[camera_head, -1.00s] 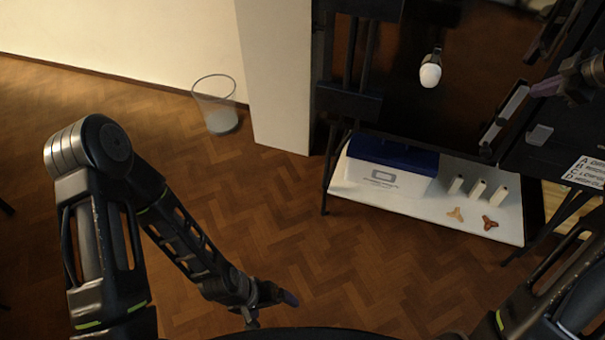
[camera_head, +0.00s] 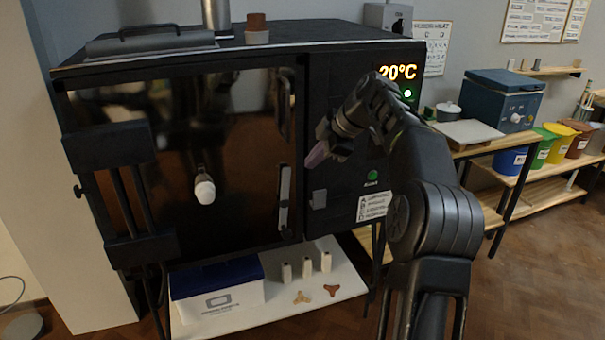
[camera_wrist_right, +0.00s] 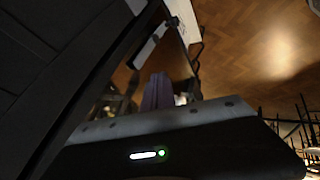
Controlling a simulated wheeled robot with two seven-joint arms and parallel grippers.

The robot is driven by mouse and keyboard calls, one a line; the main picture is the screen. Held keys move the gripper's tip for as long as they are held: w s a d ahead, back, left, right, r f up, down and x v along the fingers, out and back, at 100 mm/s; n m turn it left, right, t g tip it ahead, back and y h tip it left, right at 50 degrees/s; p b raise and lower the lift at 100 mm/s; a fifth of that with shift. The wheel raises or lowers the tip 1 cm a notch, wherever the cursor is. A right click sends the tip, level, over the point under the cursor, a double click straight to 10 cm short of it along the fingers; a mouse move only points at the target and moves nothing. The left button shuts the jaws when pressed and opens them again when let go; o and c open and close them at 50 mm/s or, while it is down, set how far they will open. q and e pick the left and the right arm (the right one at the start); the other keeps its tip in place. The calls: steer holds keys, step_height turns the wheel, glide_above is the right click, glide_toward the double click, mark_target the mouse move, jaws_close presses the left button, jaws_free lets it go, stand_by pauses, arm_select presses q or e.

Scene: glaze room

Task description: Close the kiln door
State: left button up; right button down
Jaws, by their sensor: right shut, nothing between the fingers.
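The kiln (camera_head: 340,75) stands ahead with a dark, glossy door (camera_head: 240,215) on its front. The door has hinge blocks at its left and a white rounded knob (camera_head: 204,190) in its middle. It looks flush with the kiln front, but I cannot tell if a small gap is left. A pale upright handle bar (camera_head: 284,200) runs along its right edge. My right gripper (camera_head: 316,156) is shut and empty, in front of the kiln just right of that edge. In the right wrist view its purple fingers (camera_wrist_right: 158,92) show beside dark surfaces. My left gripper is out of view.
Below the kiln, a white shelf (camera_head: 345,290) holds a blue-lidded box (camera_head: 215,300), small posts and tripod stilts. A control panel with a 20°C display (camera_head: 397,72) is at the kiln's right. A wooden bench (camera_head: 480,145) with coloured buckets stands farther right. Open floor lies at front right.

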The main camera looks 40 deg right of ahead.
steer(key=v, duration=0.4)
steer(key=shift+s+d+r, duration=0.1)
steer(key=shift+s+d, duration=0.1)
stand_by(0.3)
